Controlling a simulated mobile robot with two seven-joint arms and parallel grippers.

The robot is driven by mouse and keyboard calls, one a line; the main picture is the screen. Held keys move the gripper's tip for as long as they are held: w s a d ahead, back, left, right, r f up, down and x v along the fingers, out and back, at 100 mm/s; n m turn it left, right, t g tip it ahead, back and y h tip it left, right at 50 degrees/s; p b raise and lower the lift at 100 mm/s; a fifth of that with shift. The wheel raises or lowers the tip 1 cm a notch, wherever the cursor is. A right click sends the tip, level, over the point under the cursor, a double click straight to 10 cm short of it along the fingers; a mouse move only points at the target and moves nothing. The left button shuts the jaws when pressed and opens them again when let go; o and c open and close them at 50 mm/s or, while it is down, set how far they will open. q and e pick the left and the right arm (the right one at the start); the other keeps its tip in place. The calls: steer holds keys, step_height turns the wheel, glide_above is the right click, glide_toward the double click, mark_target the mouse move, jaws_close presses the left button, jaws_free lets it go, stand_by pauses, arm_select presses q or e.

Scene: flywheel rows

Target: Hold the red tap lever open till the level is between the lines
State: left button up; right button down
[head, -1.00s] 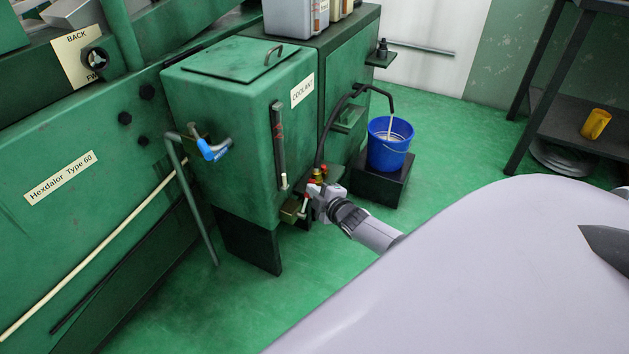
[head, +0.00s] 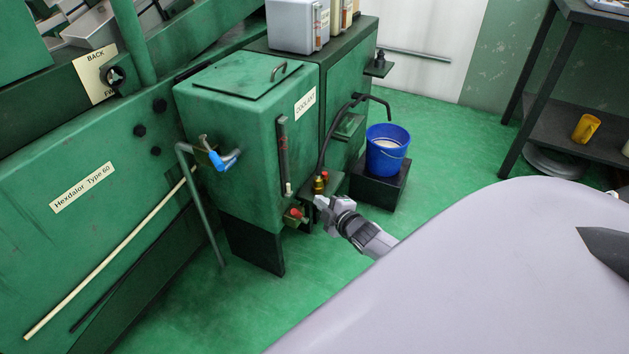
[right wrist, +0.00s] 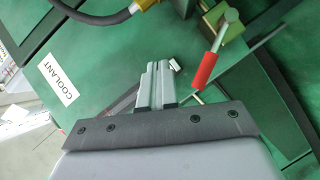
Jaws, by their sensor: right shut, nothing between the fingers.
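The red tap lever (head: 296,213) is low on the front of the green coolant tank (head: 228,125). In the right wrist view the red-sleeved lever (right wrist: 207,69) joins a brass-coloured valve. My right gripper (head: 323,204) is just right of the lever in the head view. Its fingers (right wrist: 158,85) are shut, empty and apart from the lever in the wrist view. The upright level gauge (head: 283,150) on the tank has reddish marks and a pale part near its foot; the exact level is too small to read. My left gripper is out of view.
A blue bucket (head: 388,152) holding pale liquid stands on a dark block (head: 377,187) under a black spout (head: 380,101). A blue-handled tap (head: 222,160) is left on the tank. A yellow cup (head: 586,128) is on the right shelf. Green floor lies open in front.

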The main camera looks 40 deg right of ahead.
arm_select(q)
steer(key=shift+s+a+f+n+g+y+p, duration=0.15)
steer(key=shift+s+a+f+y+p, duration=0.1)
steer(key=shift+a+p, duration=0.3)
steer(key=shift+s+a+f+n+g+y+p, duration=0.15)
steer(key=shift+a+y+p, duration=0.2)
steer(key=shift+p, duration=0.3)
arm_select(e)
steer(key=v, duration=0.6)
steer(key=shift+d+r, duration=0.2)
steer(key=shift+r, duration=0.05)
